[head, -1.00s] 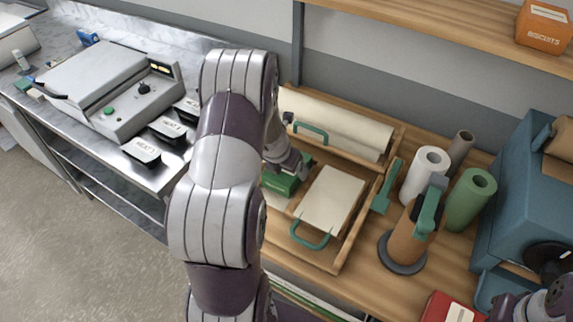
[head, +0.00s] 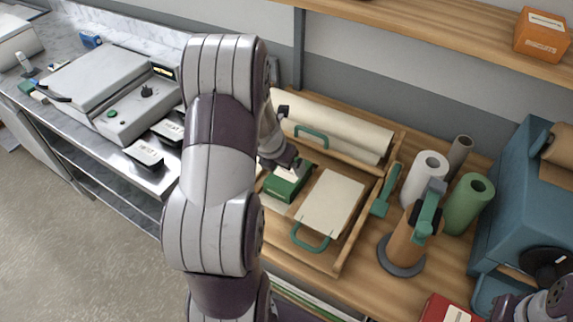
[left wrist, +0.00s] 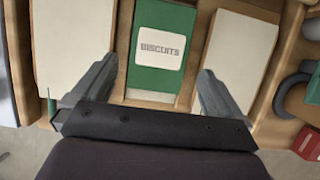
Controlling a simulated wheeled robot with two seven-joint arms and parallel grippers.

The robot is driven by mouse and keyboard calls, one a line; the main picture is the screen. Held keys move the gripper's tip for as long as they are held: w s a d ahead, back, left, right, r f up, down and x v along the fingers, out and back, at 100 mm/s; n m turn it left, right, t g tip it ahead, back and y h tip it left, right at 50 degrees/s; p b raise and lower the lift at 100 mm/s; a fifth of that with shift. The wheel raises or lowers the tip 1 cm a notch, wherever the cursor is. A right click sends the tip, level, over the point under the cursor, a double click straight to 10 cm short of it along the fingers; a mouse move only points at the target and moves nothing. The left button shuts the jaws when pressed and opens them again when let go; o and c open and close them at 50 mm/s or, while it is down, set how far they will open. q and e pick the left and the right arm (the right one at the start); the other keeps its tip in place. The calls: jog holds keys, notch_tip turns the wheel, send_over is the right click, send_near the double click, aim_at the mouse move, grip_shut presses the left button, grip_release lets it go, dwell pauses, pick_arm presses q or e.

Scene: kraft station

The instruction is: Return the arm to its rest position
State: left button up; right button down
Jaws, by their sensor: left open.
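My left gripper (head: 287,162) is just above a green box (head: 289,186) in the wooden tray on the counter. In the left wrist view the green box (left wrist: 162,45) carries a white label reading BISCUITS. The open fingers of the left gripper (left wrist: 156,76) show on either side of it, with nothing held between them. The box stands between two pale stacks. My left arm (head: 212,180) spans the middle of the head view and hides part of the counter. Only a part of my right arm shows at the lower right corner; its gripper is out of view.
The wooden tray (head: 345,250) holds a pale pad (head: 332,203) and a large pale roll (head: 340,133). Right of it stand a tape dispenser (head: 408,240), a white roll (head: 424,180) and a green roll (head: 467,203). A shelf (head: 430,35) overhangs the back. Left is a grey machine (head: 100,80).

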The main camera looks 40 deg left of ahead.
pick_arm(q)
jog(key=p+v, duration=0.1)
jog(key=v, duration=0.4)
jog(key=shift+s+r, duration=0.1)
jog(key=shift+r, duration=0.25)
pick_arm(e)
notch_tip(320, 180, up, 2)
jog(key=shift+r, duration=0.15)
